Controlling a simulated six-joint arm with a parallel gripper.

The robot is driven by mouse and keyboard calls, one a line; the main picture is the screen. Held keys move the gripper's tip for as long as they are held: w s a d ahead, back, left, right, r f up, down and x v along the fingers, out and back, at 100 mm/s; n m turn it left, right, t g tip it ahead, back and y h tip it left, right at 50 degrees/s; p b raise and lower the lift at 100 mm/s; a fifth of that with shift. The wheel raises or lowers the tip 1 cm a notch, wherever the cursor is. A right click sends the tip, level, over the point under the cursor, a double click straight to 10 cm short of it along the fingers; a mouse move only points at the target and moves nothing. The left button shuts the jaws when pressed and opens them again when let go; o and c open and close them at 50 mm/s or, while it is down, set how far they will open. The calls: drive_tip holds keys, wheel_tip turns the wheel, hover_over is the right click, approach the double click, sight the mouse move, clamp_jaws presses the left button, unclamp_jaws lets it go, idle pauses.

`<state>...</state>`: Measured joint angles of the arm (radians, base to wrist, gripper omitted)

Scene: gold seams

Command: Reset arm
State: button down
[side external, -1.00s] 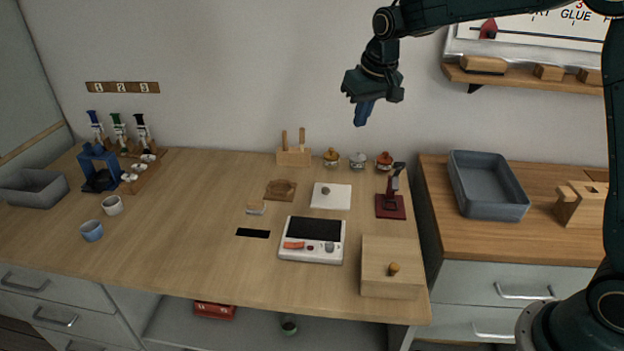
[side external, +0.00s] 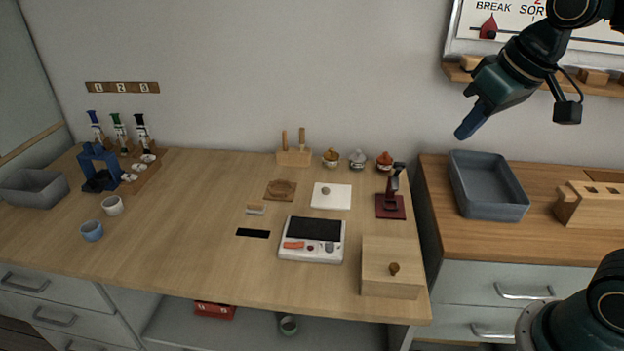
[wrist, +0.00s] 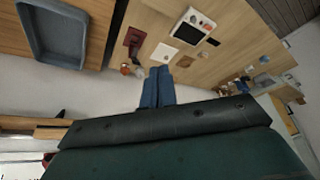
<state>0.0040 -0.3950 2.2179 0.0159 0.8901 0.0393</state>
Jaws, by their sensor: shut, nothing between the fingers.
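My gripper (side external: 469,124) is raised high at the upper right in the side view, in front of the wall and above the grey tray. Its blue fingers are together with nothing between them, and they point down and left. In the wrist view the blue fingers (wrist: 158,72) also lie side by side and empty. My gripper touches nothing.
The grey tray (side external: 490,213) sits on the right counter next to a wooden block (side external: 590,205). A shelf and a whiteboard (side external: 480,50) hang behind my arm. The main table holds a white device (side external: 284,253), a wooden box (side external: 378,284), a red stand (side external: 390,210) and cups (side external: 92,231).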

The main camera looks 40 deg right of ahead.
drive_tip(key=s+f, duration=0.3)
drive_tip(key=s, duration=0.7)
drive_tip(key=shift+a+f+n+t, duration=0.15)
drive_tip(key=shift+a+n+t, duration=0.05)
drive_tip(key=shift+n+t, duration=0.1)
